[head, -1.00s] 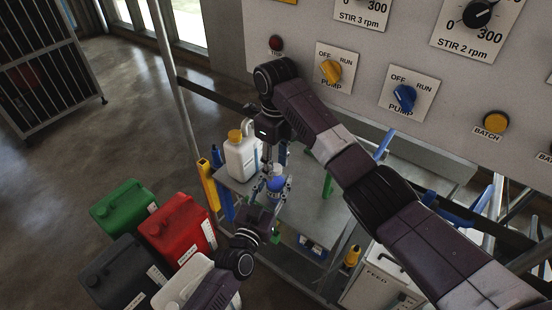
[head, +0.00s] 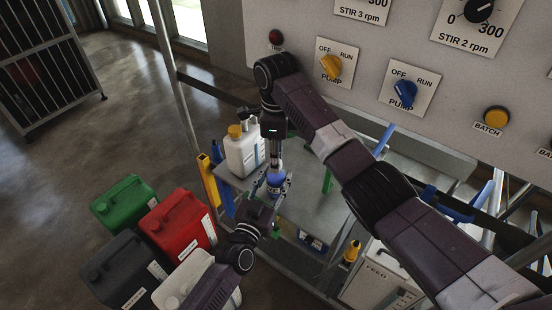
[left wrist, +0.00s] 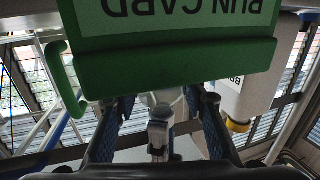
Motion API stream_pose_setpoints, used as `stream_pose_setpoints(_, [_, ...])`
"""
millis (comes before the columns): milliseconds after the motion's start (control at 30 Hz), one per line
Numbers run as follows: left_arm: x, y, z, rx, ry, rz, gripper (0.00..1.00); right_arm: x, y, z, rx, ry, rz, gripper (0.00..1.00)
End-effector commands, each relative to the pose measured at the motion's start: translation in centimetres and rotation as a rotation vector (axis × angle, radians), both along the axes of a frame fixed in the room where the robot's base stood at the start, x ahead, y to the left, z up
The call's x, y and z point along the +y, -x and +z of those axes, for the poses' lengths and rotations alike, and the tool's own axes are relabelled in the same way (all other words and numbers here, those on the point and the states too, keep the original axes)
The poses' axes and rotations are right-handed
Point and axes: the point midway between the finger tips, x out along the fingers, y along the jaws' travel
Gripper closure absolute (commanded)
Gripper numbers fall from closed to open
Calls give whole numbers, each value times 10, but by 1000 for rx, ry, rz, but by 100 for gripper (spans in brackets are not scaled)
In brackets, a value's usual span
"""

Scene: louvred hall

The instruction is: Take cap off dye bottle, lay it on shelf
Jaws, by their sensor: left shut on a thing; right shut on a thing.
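The dye bottle with its blue cap (head: 276,180) stands above the grey shelf (head: 305,212) in the head view. My left gripper (head: 272,190) comes from below and is shut around the bottle, whose body is mostly hidden. My right gripper (head: 275,170) points straight down and is shut on the blue cap, which is still at the bottle's top. In the left wrist view, my left fingers (left wrist: 168,110) stand either side of a pale part, probably the bottle; the cap cannot be made out there.
A white jug (head: 243,155) with a yellow cap stands left on the shelf. A green run card holder (left wrist: 175,70) is close to my left gripper. Red (head: 178,228), green and black canisters stand on the floor at left. The shelf's right part looks clear.

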Motion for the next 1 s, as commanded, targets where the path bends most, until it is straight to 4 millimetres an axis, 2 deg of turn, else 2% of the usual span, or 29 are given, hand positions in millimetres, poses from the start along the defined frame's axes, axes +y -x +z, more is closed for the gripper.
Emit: stream_pose_setpoints(1000, [0,0,1,-2,1,1,100,-1,-2,2,-1,4,1898,100])
